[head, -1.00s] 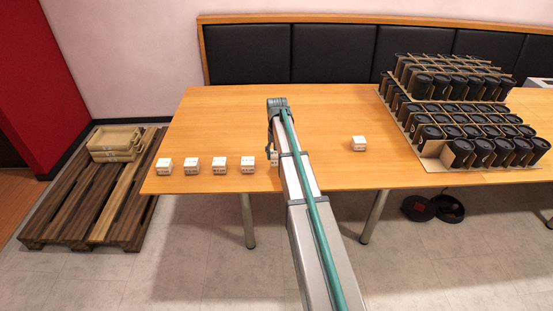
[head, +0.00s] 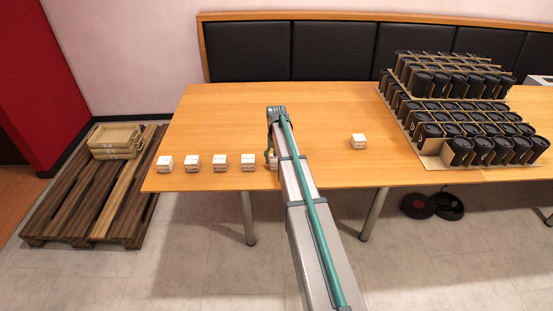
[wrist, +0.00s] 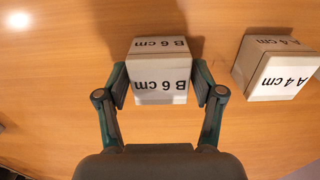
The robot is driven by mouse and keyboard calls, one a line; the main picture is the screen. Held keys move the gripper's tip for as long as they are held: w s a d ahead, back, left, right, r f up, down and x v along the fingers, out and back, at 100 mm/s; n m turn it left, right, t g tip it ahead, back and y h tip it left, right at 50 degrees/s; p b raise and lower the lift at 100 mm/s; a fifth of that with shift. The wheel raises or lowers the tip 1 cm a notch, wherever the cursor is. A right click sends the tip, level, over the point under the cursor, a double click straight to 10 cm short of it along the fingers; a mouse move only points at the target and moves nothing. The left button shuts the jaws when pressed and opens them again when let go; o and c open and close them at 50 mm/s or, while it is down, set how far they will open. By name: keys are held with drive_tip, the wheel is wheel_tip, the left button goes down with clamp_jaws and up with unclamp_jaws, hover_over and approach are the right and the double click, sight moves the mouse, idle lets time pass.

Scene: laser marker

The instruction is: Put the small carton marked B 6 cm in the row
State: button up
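The small carton marked B 6 cm (wrist: 160,65) is white with dark lettering, upside down in the wrist view. My gripper (wrist: 160,82) has one finger against each side of it and is shut on it. In the head view only a small pale part of this carton (head: 273,165) shows beside my arm, at the right end of the row; I cannot tell whether it touches the table. A carton marked A 4 cm (wrist: 278,68) stands beside it with a gap. The row's other cartons (head: 165,163), (head: 192,163), (head: 220,162), (head: 248,162) stand along the table's front edge.
A lone white carton (head: 358,141) stands on the wooden table (head: 230,115) right of my arm. Dark cups in stacked cardboard carriers (head: 465,120) fill the table's right side. A pallet (head: 75,205) with trays (head: 114,140) lies on the floor at left.

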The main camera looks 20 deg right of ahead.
drive_tip(key=shift+o, duration=0.6)
drive_tip(key=shift+r, duration=0.15)
wheel_tip(320, 180, up, 12)
drive_tip(key=b, duration=0.2)
